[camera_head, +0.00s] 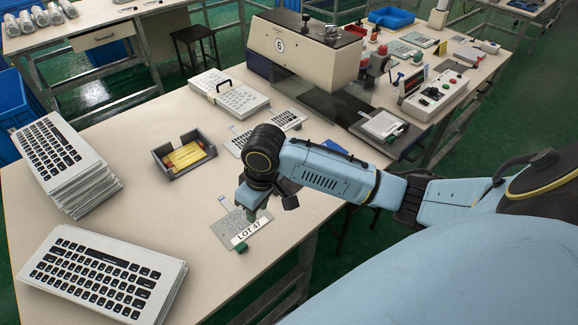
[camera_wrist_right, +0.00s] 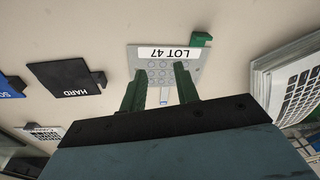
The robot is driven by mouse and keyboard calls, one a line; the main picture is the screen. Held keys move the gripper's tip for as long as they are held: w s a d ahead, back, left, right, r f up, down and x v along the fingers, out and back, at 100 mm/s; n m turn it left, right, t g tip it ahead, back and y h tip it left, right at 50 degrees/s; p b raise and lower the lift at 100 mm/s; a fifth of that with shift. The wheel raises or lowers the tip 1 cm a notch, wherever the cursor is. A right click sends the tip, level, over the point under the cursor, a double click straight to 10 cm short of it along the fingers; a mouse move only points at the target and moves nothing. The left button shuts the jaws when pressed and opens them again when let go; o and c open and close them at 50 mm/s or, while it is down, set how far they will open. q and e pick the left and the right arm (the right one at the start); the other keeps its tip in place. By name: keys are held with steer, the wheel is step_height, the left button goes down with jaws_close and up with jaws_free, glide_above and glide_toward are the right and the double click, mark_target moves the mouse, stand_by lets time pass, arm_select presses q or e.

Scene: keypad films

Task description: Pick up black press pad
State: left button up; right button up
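The black press pad (camera_wrist_right: 66,78), marked HARD, lies flat on the table at the left of the right wrist view, with a small black tab at its edge. In the head view it is mostly hidden by my right wrist; a dark patch (camera_head: 290,187) beside it seems to be the pad. My right gripper (camera_wrist_right: 160,68) is open and empty, its green fingers over a grey plate with a LOT 47 label, to the side of the pad. In the head view the right gripper (camera_head: 252,213) points down over this plate (camera_head: 224,232). My left gripper is not in view.
A blue pad (camera_wrist_right: 9,86) lies beyond the black one. A dark tray with yellow pieces (camera_head: 185,157), keyboard stacks (camera_head: 75,165) (camera_head: 100,275) and a press machine (camera_head: 305,50) stand around. Bare tabletop lies between the tray and the front keyboards.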

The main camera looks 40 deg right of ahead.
steer(key=w+d+r+m+g+h, duration=0.1)
steer(key=w+d+r+m, duration=0.1)
steer(key=w+d+r, duration=0.55)
steer(key=f, duration=0.4)
steer(key=s+d+f+b, duration=0.1)
steer(key=f, duration=0.3)
steer(key=f+b, duration=0.1)
steer(key=f, duration=0.4)
steer(key=shift+s+d, duration=0.25)
steer(key=shift+s, duration=0.05)
jaws_close()
